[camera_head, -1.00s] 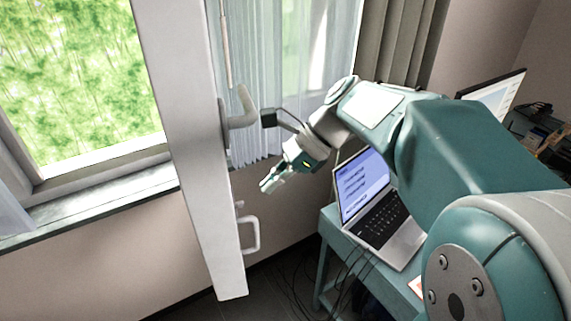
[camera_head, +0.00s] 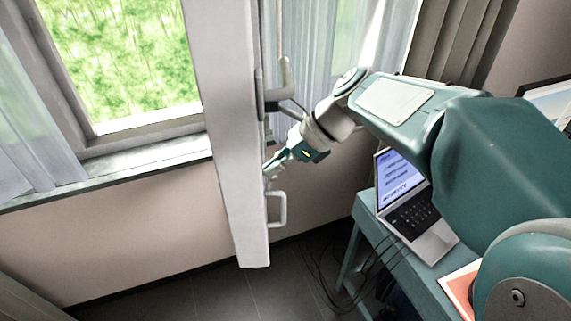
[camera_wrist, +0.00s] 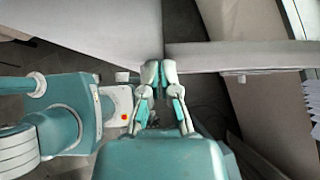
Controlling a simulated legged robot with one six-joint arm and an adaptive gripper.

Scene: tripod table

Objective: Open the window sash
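The window sash (camera_head: 235,170) is a tall white frame seen nearly edge-on in the head view, standing out from the window opening on its left. It bears a grey lever handle (camera_head: 285,78) and a lower white pull handle (camera_head: 280,210) on its right side. My gripper (camera_head: 270,168) is at the right side of the sash, below the lever and above the pull handle. In the wrist view my gripper (camera_wrist: 159,70) has its fingertips together with nothing seen between them. The tips are close to a pale panel; contact cannot be told.
The window opening (camera_head: 120,60) with a sill (camera_head: 140,160) is at left. A teal table (camera_head: 395,240) with a laptop (camera_head: 420,210) stands at right. Cables (camera_head: 325,270) hang to the floor beside it. Sheer curtains (camera_head: 310,50) hang behind my arm. Dark floor (camera_head: 210,300) is clear below the sash.

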